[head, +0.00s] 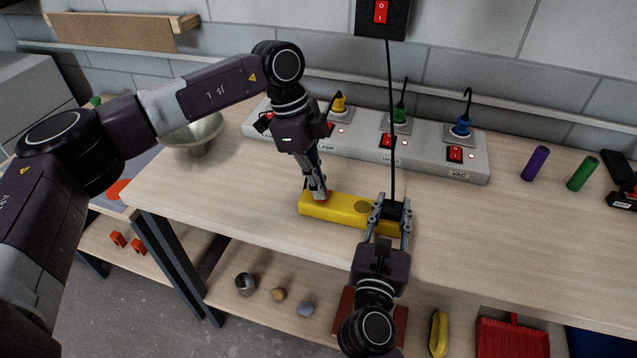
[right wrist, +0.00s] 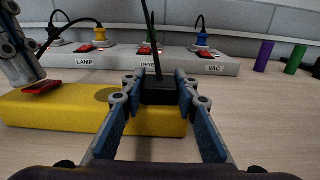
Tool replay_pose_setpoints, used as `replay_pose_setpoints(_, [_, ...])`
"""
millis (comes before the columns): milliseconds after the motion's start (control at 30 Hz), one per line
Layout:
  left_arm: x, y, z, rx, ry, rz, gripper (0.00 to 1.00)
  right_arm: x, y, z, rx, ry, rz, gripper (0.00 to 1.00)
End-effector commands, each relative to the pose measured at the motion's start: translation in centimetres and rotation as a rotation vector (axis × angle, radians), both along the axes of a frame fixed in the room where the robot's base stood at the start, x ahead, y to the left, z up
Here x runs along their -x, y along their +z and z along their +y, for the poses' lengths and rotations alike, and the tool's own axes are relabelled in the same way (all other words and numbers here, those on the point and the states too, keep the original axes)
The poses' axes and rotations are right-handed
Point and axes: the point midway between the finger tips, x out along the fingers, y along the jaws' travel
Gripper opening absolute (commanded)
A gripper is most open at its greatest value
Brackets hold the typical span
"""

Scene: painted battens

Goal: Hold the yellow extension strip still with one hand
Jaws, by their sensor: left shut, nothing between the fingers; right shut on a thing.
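The yellow extension strip (head: 342,210) lies on the bench top; it also shows in the right wrist view (right wrist: 60,112). It has a red switch (right wrist: 42,87) near its left end and a dark round socket (head: 362,206). My left gripper (head: 319,196) is shut and empty, pointing down at the strip's left part by the switch; exact contact is hard to tell. My right gripper (head: 392,212) is shut on a black plug (right wrist: 159,91) at the strip's right end. A black cord (head: 391,120) rises from the plug. The fingers hide part of that end.
A grey power strip (head: 475,171) with yellow, green and blue plugs and lit red switches stands behind. A metal bowl (head: 193,133) is at left; purple (head: 535,163) and green (head: 583,173) cylinders are at right. A black switch box (head: 382,18) hangs above. The bench's right front is clear.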

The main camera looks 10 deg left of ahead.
Motion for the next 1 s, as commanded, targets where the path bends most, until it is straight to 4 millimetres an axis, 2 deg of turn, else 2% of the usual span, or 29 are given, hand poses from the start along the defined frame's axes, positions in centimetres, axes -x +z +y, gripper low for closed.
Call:
replay_pose_setpoints(133, [0.4,-0.8,0.0,0.001,-0.001,0.002,0.0,0.0,0.0,0.0,0.0,0.0,0.0,0.0])
replay_pose_setpoints(400, [0.3,-0.7,0.0,0.0,-0.002,0.002,0.0,0.0,0.0,0.0,0.0,0.0,0.0,0.0])
replay_pose_setpoints(800, [-1.2,-0.2,-0.2,-0.001,0.0,0.001,0.0,0.0,0.0,0.0,0.0,0.0,-0.001,0.0])
replay_pose_setpoints(1000, [-1.2,-0.2,-0.2,0.0,-0.001,0.0,0.0,0.0,0.0,0.0,0.0,0.0,-0.001,0.0])
